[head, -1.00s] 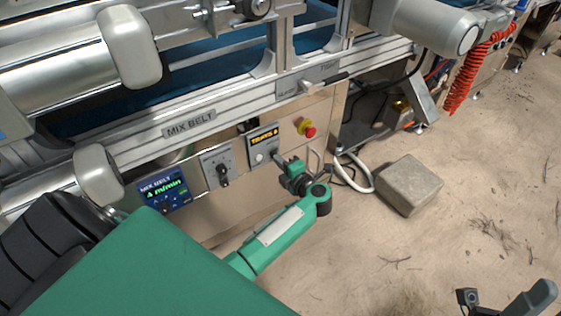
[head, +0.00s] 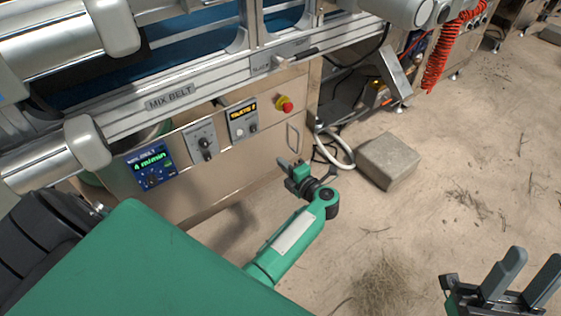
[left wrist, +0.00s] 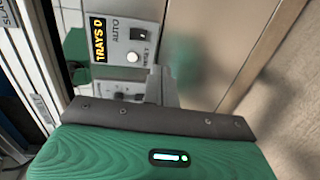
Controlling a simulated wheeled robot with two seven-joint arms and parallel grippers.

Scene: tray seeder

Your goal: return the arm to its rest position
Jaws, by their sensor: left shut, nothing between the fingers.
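My left arm (head: 290,238) is green and reaches in from the lower left. Its left gripper (head: 287,165) is shut and empty, in front of the machine's lower panel, below the tray counter box (head: 243,119). In the left wrist view the closed fingers of the left gripper (left wrist: 160,84) show just below the counter box (left wrist: 125,38), with its lit yellow display and white reset button. The fingers look apart from the box. My right gripper (head: 508,283) shows at the lower right, its two fingers apart, over bare floor.
The seeder's mix belt rail (head: 215,88) runs across the top left. A speed display (head: 150,166), a knob box (head: 203,141) and a red stop button (head: 285,103) sit on the panel. A stone block (head: 388,161) and a white hose (head: 338,150) lie right. The sandy floor is open.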

